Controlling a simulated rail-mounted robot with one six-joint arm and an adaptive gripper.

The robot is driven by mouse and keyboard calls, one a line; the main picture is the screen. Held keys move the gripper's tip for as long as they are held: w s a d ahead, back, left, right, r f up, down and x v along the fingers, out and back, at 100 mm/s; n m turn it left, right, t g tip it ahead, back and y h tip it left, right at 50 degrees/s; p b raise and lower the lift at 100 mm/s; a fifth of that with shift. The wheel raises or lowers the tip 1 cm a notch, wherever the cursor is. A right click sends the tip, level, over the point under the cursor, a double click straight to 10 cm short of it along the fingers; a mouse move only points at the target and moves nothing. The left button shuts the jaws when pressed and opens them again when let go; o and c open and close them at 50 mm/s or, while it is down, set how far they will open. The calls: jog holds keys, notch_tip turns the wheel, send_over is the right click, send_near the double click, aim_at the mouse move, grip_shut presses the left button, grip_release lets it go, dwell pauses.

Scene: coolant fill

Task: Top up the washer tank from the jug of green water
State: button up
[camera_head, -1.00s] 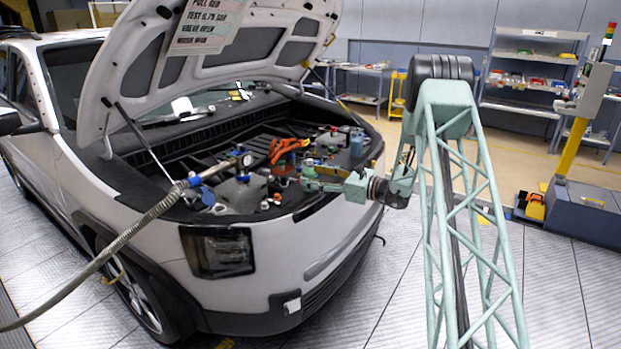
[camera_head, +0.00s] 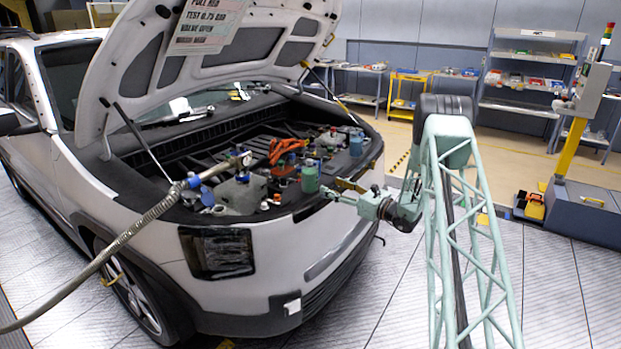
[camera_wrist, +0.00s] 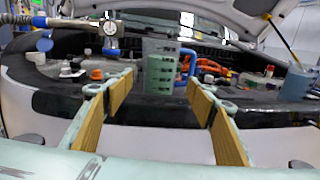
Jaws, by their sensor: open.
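The green jug (camera_head: 310,178), with marks on its side, stands upright at the front edge of the car's engine bay. In the wrist view the jug (camera_wrist: 159,72) is straight ahead, beyond and between my fingertips. My gripper (camera_head: 334,193) is just right of the jug in the head view, in front of the car. In the wrist view its two wood-coloured finger pads (camera_wrist: 162,84) are spread wide with nothing between them. I cannot tell for sure which of the bay's parts is the washer tank.
A grey hose (camera_head: 135,230) runs to a blue coupling and gauge (camera_head: 246,159) left of the jug. Orange cables (camera_head: 287,148) lie behind it, and a blue container (camera_head: 356,143) stands to the right. The raised hood (camera_head: 140,75) is overhead. The floor before the car is open.

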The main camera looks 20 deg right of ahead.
aim_at(316, 179)
jog(key=shift+w, duration=0.1)
jog(key=shift+b+x, duration=0.55)
jog(key=shift+x, duration=3.6)
jog(key=shift+w+a, duration=0.1)
jog(key=shift+a, duration=0.05)
jog(key=shift+b+x, duration=0.6)
jog(key=shift+x, duration=1.85)
jog(key=shift+w+r, duration=0.1)
jog(key=shift+r, duration=0.05)
jog(key=c, duration=0.9)
jog(key=shift+r, duration=0.15)
